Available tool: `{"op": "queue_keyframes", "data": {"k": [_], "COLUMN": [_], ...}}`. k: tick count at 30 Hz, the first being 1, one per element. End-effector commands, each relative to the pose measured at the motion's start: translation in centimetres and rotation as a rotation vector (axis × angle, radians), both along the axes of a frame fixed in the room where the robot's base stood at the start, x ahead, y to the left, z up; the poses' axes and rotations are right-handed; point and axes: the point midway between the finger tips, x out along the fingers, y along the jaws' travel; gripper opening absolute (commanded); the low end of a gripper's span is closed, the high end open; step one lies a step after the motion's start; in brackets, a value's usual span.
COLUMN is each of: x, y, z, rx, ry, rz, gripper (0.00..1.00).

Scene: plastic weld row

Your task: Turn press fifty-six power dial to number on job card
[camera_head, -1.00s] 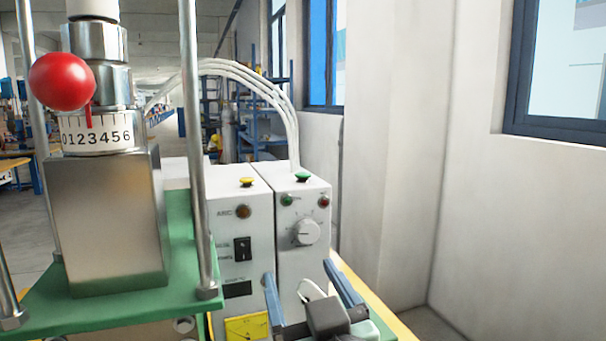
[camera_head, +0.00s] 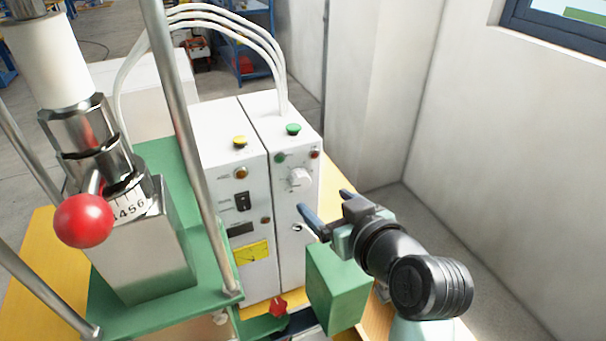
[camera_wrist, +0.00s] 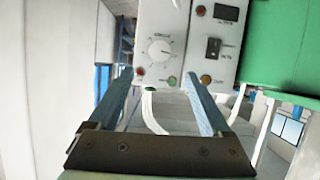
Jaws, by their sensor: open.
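The power dial (camera_head: 300,179) is a round white knob on the front of the right-hand white cabinet (camera_head: 292,225). In the wrist view the dial (camera_wrist: 159,48) sits inside a ring of scale marks, too small to read. My gripper (camera_head: 322,200) is open and empty, in front of that cabinet, its fingers pointing towards it. In the wrist view the dial shows between and beyond the fingertips (camera_wrist: 158,73), apart from them. I cannot make out a job card in any view.
A green button (camera_head: 293,129) tops the dial cabinet. The left cabinet has a yellow button (camera_head: 240,141), a switch and a yellow panel (camera_head: 252,251). The press with a red ball handle (camera_head: 84,221) stands left. A green block (camera_head: 336,288) is below my gripper. A wall is right.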

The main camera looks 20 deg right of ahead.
Motion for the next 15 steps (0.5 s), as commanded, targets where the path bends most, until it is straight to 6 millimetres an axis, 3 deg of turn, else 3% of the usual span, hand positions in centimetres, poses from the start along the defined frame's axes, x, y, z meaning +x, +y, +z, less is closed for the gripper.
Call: {"op": "queue_keyframes", "data": {"k": [15], "x": [8.0], "y": [0.2], "z": [-3.1], "rx": [-0.001], "ry": [0.001], "rz": [0.001], "gripper": [0.83]}}
